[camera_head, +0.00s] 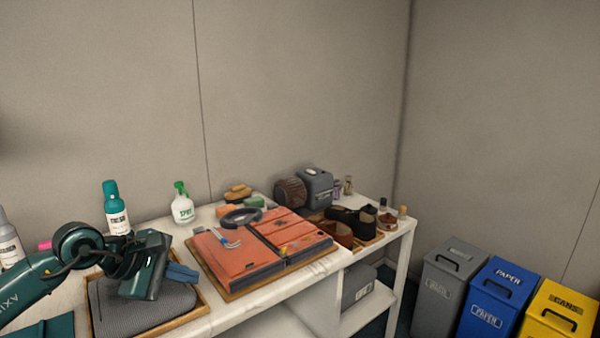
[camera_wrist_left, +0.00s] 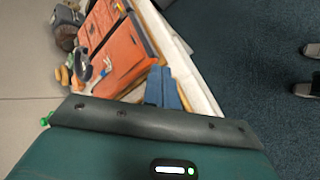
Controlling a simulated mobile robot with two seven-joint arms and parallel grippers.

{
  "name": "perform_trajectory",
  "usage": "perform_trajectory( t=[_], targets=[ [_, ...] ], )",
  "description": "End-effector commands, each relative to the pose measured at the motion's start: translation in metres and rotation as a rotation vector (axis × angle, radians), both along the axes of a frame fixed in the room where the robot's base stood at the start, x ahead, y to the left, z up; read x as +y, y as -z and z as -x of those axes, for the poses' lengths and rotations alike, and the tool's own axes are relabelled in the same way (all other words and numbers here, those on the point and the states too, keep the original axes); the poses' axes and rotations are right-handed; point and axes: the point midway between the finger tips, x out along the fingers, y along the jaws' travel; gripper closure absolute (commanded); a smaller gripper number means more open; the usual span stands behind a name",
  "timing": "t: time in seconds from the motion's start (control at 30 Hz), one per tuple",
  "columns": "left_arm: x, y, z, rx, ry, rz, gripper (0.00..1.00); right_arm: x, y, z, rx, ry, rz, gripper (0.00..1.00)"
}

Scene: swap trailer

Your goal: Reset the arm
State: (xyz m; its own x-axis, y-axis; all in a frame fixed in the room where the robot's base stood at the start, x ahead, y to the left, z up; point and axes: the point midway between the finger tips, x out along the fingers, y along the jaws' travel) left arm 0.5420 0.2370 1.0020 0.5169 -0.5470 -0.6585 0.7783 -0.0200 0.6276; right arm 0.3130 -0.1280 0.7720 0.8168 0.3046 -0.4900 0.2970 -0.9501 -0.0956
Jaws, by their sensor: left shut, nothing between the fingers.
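My left gripper (camera_head: 183,273) comes in from the left in the head view, with its blue fingers shut and nothing between them. It is above a grey ribbed mat in a wooden tray (camera_head: 205,307) on the white table. Its blue fingers also show in the left wrist view (camera_wrist_left: 162,88), pointing away past the dark edge of the gripper body. My right gripper is in neither view.
An orange case (camera_head: 236,262) lies right of the gripper. A teal bottle (camera_head: 116,208), a spray bottle (camera_head: 182,205) and shoes (camera_head: 352,222) stand on the table. Grey (camera_head: 450,291), blue (camera_head: 497,300) and yellow (camera_head: 556,311) bins stand at the right. Space above the table is clear.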

Motion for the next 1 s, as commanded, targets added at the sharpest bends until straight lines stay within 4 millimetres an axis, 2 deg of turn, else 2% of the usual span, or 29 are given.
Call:
perform_trajectory(
  t=[0.03,0.1,0.2,0.23,0.3,0.4,0.47,0.57,0.6,0.7,0.8,0.9,1.0],
  targets=[
    [-0.038,0.010,0.015,0.091,0.002,0.188,1.00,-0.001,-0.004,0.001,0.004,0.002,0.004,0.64],
    [-0.084,0.014,0.036,0.245,-0.037,0.491,1.00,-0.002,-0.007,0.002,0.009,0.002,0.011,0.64],
    [-0.127,0.009,0.060,0.508,-0.141,0.915,1.00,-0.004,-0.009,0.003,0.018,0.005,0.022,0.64],
    [-0.135,0.007,0.065,0.594,-0.185,1.041,1.00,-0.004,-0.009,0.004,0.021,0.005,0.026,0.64],
    [-0.145,0.004,0.074,0.803,-0.304,1.327,1.00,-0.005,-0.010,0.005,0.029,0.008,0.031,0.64],
    [-0.143,0.012,0.082,1.121,-0.522,1.720,1.00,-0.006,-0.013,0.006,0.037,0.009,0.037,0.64],
    [-0.134,0.026,0.087,1.313,-0.679,1.947,1.00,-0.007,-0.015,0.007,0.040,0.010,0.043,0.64],
    [-0.116,0.065,0.103,1.620,-0.988,2.310,1.00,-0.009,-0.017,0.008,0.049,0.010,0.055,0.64],
    [-0.109,0.084,0.113,-1.666,1.082,-2.351,1.00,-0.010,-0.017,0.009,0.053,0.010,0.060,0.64],
    [-0.096,0.135,0.149,-1.377,1.038,-1.923,1.00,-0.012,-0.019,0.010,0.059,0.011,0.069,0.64],
    [-0.091,0.174,0.189,-1.144,0.982,-1.613,1.00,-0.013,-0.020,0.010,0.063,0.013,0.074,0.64],
    [-0.091,0.196,0.219,-0.995,0.936,-1.425,1.00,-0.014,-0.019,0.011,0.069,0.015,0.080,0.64],
    [-0.093,0.207,0.235,-0.918,0.910,-1.330,1.00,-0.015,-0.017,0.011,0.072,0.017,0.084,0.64]
  ],
)
